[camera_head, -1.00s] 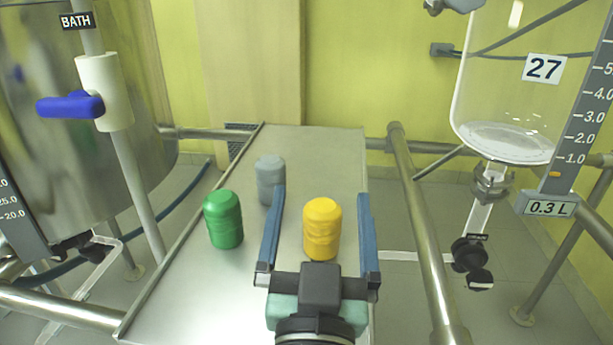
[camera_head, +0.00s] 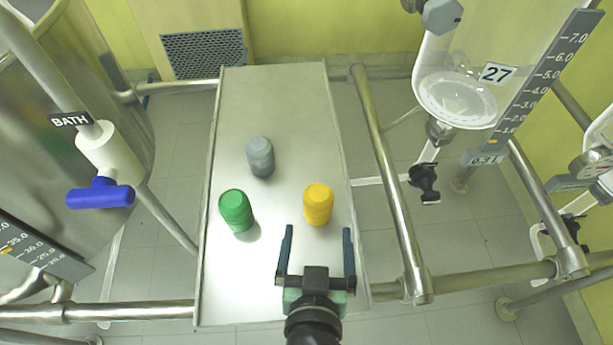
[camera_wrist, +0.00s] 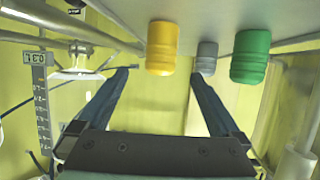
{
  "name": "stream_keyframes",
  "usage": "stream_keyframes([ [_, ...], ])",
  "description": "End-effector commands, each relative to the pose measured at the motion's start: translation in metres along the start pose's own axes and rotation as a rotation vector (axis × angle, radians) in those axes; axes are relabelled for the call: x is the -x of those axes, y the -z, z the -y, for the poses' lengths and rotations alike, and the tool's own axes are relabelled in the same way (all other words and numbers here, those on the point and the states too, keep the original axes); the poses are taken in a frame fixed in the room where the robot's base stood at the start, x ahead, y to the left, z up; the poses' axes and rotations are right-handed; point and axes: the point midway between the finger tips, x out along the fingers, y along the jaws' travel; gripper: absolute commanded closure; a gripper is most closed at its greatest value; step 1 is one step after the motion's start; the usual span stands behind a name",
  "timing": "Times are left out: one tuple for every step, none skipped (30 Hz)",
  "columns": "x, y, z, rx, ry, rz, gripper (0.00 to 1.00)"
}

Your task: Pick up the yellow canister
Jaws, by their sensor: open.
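The yellow canister (camera_head: 318,204) stands upright on the metal tray table (camera_head: 270,285), on its right side. My gripper (camera_head: 319,229) is open and empty. In the head view its fingertips are just in front of the yellow canister, one to each side of its line, and the canister is not between the fingers. I cannot tell the height of the gripper over the table exactly.
A green canister (camera_head: 236,210) stands left of the yellow one, and a grey canister (camera_head: 260,157) stands behind. Metal rails (camera_head: 390,190) run along the right. A blue-handled valve (camera_head: 100,193) and a glass reactor (camera_head: 455,98) flank the table. The table's front left is clear.

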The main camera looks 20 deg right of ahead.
Motion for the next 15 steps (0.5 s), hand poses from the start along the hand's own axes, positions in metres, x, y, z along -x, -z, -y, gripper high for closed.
stream_keyframes([
  [0.000, 0.000, -0.001, 0.001, -0.003, 0.006, 0.00],
  [-0.002, -0.001, -0.001, 0.001, -0.004, 0.007, 0.00],
  [-0.006, -0.001, -0.001, 0.001, -0.004, 0.006, 0.00],
  [-0.010, -0.002, -0.001, 0.001, -0.004, 0.006, 0.00],
  [-0.014, -0.002, -0.001, 0.001, -0.003, 0.005, 0.00],
  [-0.021, -0.001, -0.001, 0.001, -0.003, 0.004, 0.00],
  [-0.026, -0.001, -0.001, 0.000, -0.003, 0.004, 0.00],
  [-0.032, -0.001, -0.001, 0.000, -0.003, 0.004, 0.00],
  [-0.039, -0.001, -0.001, 0.000, -0.002, 0.003, 0.00],
  [-0.044, -0.001, -0.001, 0.000, -0.002, 0.004, 0.00],
  [-0.049, -0.001, -0.001, 0.000, -0.003, 0.003, 0.00],
  [-0.055, -0.001, -0.001, 0.000, -0.003, 0.004, 0.00],
  [-0.060, -0.001, -0.001, 0.000, -0.003, 0.004, 0.00],
  [-0.064, -0.002, -0.001, 0.000, -0.002, 0.005, 0.00],
  [-0.068, -0.001, -0.001, 0.001, -0.002, 0.005, 0.00],
])
